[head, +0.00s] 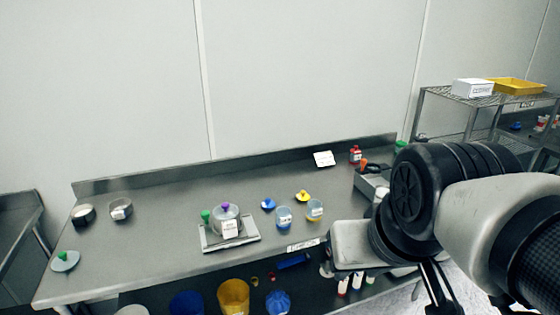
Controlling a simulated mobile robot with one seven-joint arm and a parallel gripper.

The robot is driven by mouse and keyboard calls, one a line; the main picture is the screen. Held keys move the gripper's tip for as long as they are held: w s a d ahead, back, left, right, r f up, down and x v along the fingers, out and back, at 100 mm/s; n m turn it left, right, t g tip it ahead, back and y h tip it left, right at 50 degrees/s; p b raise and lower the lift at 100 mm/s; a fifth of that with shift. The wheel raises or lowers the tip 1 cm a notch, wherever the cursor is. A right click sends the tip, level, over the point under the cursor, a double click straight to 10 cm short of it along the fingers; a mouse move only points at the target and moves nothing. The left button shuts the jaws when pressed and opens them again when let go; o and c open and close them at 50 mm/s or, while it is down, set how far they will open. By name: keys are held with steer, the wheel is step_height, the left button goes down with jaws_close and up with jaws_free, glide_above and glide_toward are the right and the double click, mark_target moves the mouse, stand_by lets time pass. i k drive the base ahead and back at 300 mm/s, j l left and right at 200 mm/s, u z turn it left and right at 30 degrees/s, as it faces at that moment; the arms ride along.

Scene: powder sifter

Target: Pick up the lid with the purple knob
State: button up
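The lid with the purple knob (225,207) sits on top of a clear round container (228,222) with a white label. The container stands on a flat silver plate, like a scale (231,244), near the front middle of the steel table. A green knob (206,215) shows right at its left side. My arm is at the right of the view, well apart from the lid. Dark slender parts at the bottom right look like my gripper (435,300); they are cut off by the frame edge, and whether they are open is unclear.
Lids with blue (268,204) and yellow (303,197) knobs lie right of the scale, behind two small cups (284,218). Another green-knobbed lid (65,261) and two bowls (120,210) are at the left. Bins (233,296) stand below. The table between bowls and scale is clear.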

mark_target(225, 211)
steer(key=i+j+u, duration=0.25)
steer(key=i, duration=0.3)
steer(key=i+j+u, duration=0.3)
steer(key=i, duration=0.3)
steer(key=l, duration=0.1)
